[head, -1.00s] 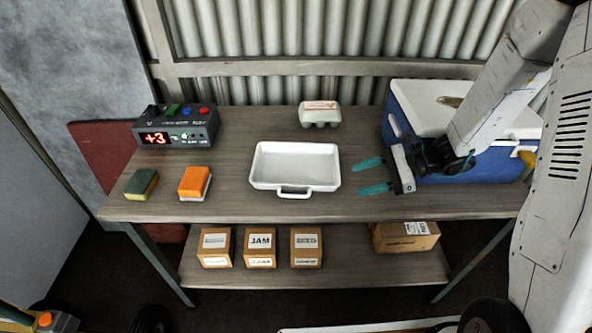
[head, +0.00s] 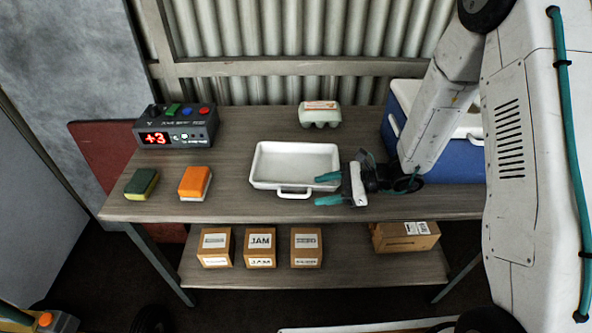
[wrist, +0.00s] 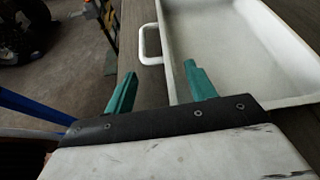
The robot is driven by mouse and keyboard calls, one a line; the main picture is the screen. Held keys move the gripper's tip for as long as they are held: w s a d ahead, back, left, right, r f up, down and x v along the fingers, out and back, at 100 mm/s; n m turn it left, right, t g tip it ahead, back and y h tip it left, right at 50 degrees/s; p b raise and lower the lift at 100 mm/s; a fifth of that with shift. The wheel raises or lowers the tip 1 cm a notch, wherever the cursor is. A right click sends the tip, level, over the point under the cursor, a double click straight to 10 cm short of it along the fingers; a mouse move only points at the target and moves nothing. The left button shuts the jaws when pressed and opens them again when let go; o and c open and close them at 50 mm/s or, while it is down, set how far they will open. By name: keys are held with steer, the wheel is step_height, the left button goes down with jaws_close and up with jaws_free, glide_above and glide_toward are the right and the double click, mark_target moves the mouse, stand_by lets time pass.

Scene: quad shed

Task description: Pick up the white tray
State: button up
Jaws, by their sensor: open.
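The white tray (head: 295,160) lies flat on the wooden bench, with a loop handle at its front edge. In the wrist view the tray (wrist: 235,50) fills the upper right and its handle (wrist: 149,45) points left. My gripper (head: 321,189) is open and empty at the tray's front right corner, just right of the handle. In the wrist view the two teal fingers (wrist: 158,80) are spread apart, the right one overlapping the tray's edge in the picture. I cannot tell whether it touches the tray.
On the bench (head: 235,205) stand an orange sponge (head: 194,182), a green and yellow sponge (head: 141,184), a display box (head: 177,130) reading +3, and an egg carton (head: 320,113). A blue cooler (head: 455,168) is at right. Boxes (head: 260,247) sit on the lower shelf.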

steer(key=shift+a+f, duration=0.25)
steer(key=shift+a, duration=0.3)
jaws_close()
steer(key=shift+r, duration=0.15)
